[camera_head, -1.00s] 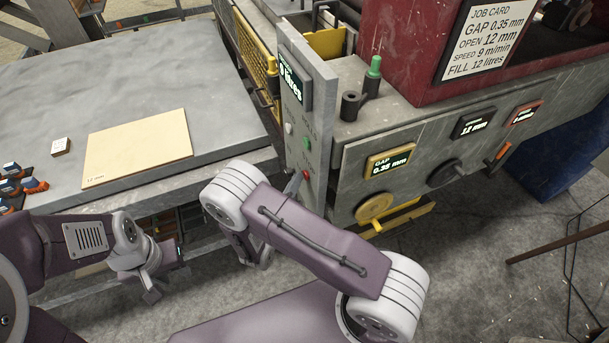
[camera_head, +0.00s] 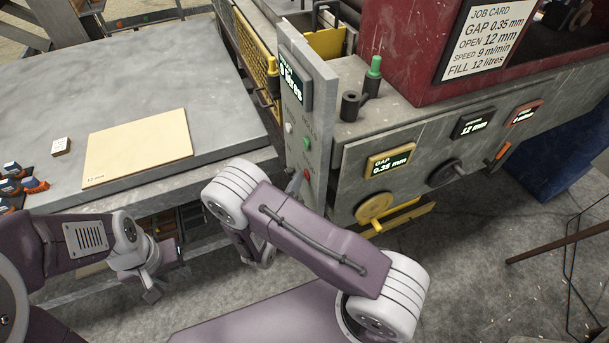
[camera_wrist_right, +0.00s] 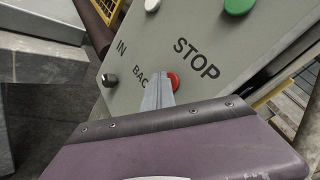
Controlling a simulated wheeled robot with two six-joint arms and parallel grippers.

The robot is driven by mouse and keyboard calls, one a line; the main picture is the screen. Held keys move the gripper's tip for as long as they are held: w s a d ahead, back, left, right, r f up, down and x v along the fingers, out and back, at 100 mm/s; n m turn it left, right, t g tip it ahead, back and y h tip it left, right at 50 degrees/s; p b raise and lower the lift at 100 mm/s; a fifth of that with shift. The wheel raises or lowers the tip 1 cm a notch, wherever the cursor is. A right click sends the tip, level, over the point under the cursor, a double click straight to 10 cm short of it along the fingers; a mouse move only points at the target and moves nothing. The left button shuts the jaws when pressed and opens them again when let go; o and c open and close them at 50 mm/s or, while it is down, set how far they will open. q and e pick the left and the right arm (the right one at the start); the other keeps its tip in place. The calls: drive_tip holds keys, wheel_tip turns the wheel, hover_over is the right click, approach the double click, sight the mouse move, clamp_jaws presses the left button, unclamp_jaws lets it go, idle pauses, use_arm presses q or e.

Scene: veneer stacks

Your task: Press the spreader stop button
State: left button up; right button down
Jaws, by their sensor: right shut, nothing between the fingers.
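The red stop button (camera_head: 306,174) is low on the grey upright control panel (camera_head: 318,110). In the right wrist view the red button (camera_wrist_right: 174,80) sits beside the word STOP. My right gripper (camera_wrist_right: 158,84) is shut and empty, its narrow tips overlapping the button's left edge in that view. I cannot tell whether they touch it. In the head view my right wrist hides most of this gripper. My left gripper (camera_head: 152,288) hangs at the lower left by the bench edge, away from the panel; its jaws are too small to read.
The panel also has a white button (camera_wrist_right: 152,4), a green button (camera_wrist_right: 238,6) and a black knob (camera_wrist_right: 110,80) near IN and BACK. A lit litres display (camera_head: 292,78) is at its top. The grey bench (camera_head: 120,75) holds a veneer sheet (camera_head: 138,147).

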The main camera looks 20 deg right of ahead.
drive_tip(key=shift+a, duration=0.75)
drive_tip(key=shift+a, duration=0.1)
drive_tip(key=shift+s+a+b, duration=0.1)
drive_tip(key=shift+a+b, duration=0.3)
drive_tip(key=shift+a, duration=2)
drive_tip(key=shift+f, duration=0.1)
